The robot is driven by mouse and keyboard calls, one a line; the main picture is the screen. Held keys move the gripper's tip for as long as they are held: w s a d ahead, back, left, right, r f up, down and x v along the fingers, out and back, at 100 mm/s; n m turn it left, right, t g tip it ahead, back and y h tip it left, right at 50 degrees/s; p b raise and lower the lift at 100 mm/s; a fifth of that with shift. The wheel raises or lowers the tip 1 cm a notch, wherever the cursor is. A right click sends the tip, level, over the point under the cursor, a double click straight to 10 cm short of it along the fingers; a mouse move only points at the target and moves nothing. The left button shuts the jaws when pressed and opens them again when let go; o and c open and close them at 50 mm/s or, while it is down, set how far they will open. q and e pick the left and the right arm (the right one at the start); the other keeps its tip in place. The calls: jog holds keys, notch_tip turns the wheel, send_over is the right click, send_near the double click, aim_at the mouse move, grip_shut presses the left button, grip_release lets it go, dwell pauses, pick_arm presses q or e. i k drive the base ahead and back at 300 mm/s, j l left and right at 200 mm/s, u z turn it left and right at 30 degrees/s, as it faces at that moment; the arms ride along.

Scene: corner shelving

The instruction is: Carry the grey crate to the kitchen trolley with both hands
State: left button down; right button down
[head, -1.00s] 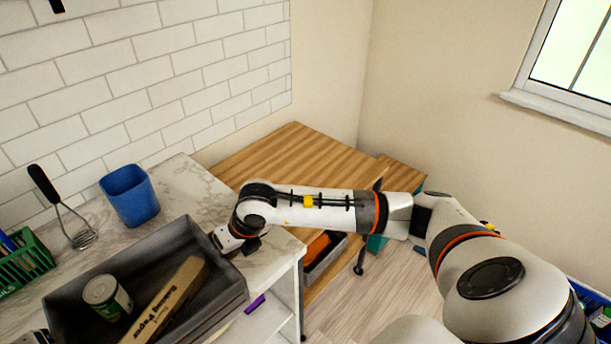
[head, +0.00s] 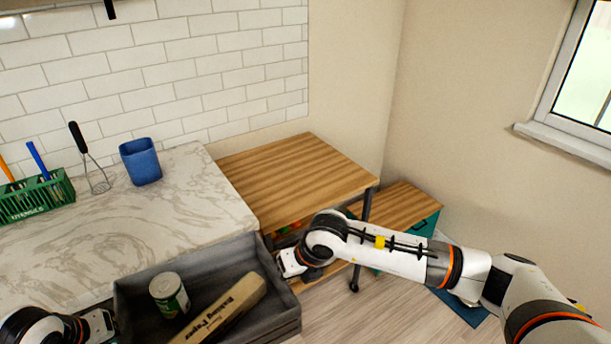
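The grey crate (head: 215,262) is in the lower middle of the head view, in front of the counter's edge and held up. It holds a green-labelled can (head: 168,295) and a baking paper box (head: 225,312). My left gripper (head: 112,325) is shut on its left wall, the fingers partly hidden. My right gripper (head: 279,264) is shut on its right wall, the fingertips hard to make out. The kitchen trolley (head: 295,172), with a striped wooden top and black wheeled legs, stands beyond the crate to the right; its top is bare.
The marble counter (head: 130,225) carries a blue cup (head: 141,162), a whisk (head: 92,165) and a green utensil basket (head: 38,197). A lower teal cabinet with a wooden top (head: 405,207) stands right of the trolley, behind my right arm. Bare floor shows between them and me.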

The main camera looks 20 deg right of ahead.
aim_at(290, 170)
jog(key=z, duration=0.9)
jog(key=i+l+z, duration=0.1)
jog(key=i+z, duration=0.35)
jog(key=i, duration=0.15)
jog(key=i+z, duration=0.4)
jog(key=i, duration=0.15)
jog(key=i+u, duration=0.25)
jog(key=i, duration=0.15)
jog(key=i+l+u, duration=0.15)
jog(key=i+u, duration=0.15)
jog(key=i, duration=0.15)
jog(key=i+j+u, duration=0.1)
jog(key=u, duration=0.35)
jog(key=i+u, duration=0.6)
jog(key=u, duration=0.3)
